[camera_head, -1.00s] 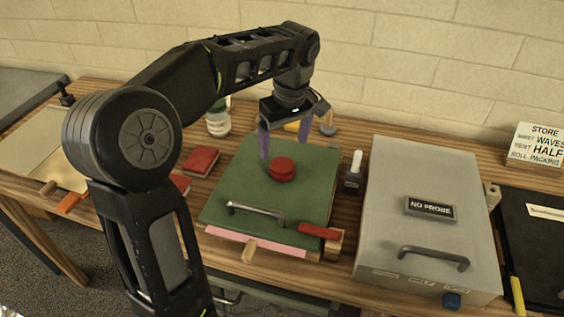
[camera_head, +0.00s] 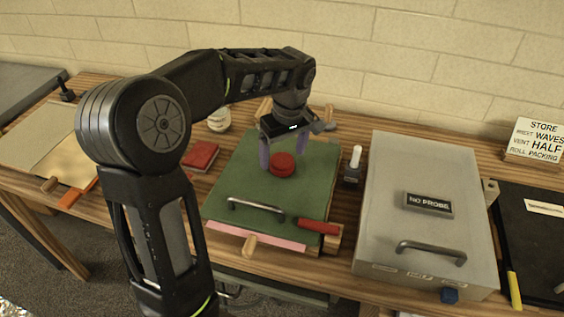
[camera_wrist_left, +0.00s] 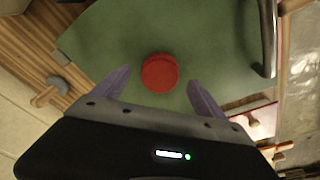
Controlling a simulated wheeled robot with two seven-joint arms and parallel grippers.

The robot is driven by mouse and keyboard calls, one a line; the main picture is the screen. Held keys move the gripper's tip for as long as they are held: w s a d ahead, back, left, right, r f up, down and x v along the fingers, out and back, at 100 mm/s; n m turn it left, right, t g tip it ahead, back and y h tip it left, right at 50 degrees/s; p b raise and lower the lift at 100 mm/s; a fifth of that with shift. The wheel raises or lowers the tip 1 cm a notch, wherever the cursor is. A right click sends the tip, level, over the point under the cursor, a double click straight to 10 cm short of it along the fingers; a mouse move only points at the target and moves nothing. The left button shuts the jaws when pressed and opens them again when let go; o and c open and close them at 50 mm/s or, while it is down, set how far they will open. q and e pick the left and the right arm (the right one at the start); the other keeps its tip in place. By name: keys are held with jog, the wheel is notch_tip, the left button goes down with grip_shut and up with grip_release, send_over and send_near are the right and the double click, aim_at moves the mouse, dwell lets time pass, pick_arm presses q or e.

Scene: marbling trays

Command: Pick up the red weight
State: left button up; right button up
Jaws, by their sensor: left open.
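The red weight (camera_head: 282,164) is a round, stacked disc lying on the green lid (camera_head: 235,185) of a tray in the middle of the table. My left gripper (camera_head: 283,158) is above the lid with its purple fingers parted, one on each side of the weight in the head view. In the left wrist view the weight (camera_wrist_left: 160,73) lies a little beyond the fingertips, centred between them, and the open fingers (camera_wrist_left: 158,82) hold nothing. Whether a finger touches the weight cannot be told. My right gripper is not in view.
A grey box (camera_head: 418,175) labelled "NO PROBE" stands to the right, with a small white-capped bottle (camera_head: 354,165) beside it. The lid has a metal handle (camera_head: 256,207), and a red-handled tool (camera_head: 318,226) lies at its front right. Red blocks (camera_head: 201,155) lie left of it.

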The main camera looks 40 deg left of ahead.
pick_arm(q)
jog(key=shift+a+f, duration=0.2)
jog(key=shift+f, duration=0.9)
jog(key=shift+c, duration=0.5)
grip_shut()
jog(key=shift+w+r, duration=0.1)
